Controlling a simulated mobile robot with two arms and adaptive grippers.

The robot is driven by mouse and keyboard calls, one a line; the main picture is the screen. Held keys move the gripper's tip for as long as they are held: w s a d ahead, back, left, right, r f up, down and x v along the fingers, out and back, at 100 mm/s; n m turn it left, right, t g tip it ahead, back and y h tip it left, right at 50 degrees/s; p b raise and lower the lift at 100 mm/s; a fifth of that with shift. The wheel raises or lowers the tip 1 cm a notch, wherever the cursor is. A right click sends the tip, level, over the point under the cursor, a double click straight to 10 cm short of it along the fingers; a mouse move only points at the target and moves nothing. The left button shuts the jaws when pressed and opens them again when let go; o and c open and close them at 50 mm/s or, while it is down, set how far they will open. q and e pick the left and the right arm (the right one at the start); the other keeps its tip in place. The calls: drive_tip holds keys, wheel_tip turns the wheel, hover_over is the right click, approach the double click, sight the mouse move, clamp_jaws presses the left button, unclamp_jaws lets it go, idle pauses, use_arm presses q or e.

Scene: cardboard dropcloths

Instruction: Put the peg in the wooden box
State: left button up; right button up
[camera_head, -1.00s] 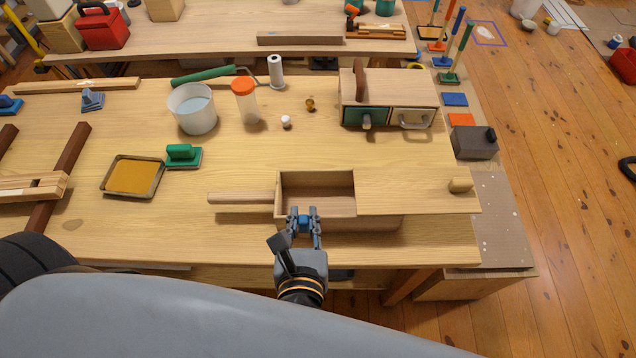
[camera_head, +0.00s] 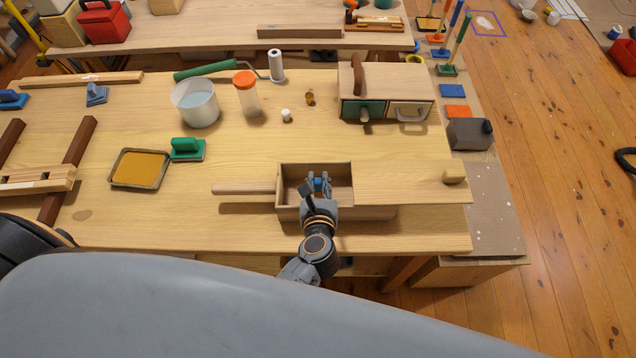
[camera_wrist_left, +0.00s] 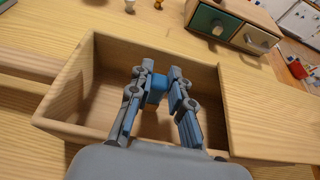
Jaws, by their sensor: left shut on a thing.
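The wooden box (camera_head: 290,213) lies near the table's front edge, its left part open at the top. Its light lid (camera_head: 405,184) with a small knob is slid to the right. My left gripper (camera_head: 318,180) is over the box's opening, fingers pointing away from me. It is shut on a small blue peg (camera_wrist_left: 156,88), seen between the fingertips in the left wrist view. How far the peg is above the box floor I cannot tell. The box's back wall shows in the left wrist view (camera_wrist_left: 115,47). My right gripper is not in view.
A wooden bar (camera_head: 243,189) sticks out left of the box. A small drawer cabinet (camera_head: 390,80) stands behind. A white bucket (camera_head: 197,105), a jar with an orange lid (camera_head: 246,96) and a tray (camera_head: 139,169) stand to the left.

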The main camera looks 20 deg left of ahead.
use_arm(q)
drive_tip(key=shift+f, duration=0.7)
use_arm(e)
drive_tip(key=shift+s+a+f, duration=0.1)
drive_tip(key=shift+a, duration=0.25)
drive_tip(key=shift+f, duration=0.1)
use_arm(q)
drive_tip(key=shift+f+b, duration=0.2)
drive_tip(key=shift+b, duration=0.1)
drive_tip(key=o, duration=0.8)
drive_tip(key=shift+r, duration=0.1)
drive_tip(key=shift+o, duration=0.2)
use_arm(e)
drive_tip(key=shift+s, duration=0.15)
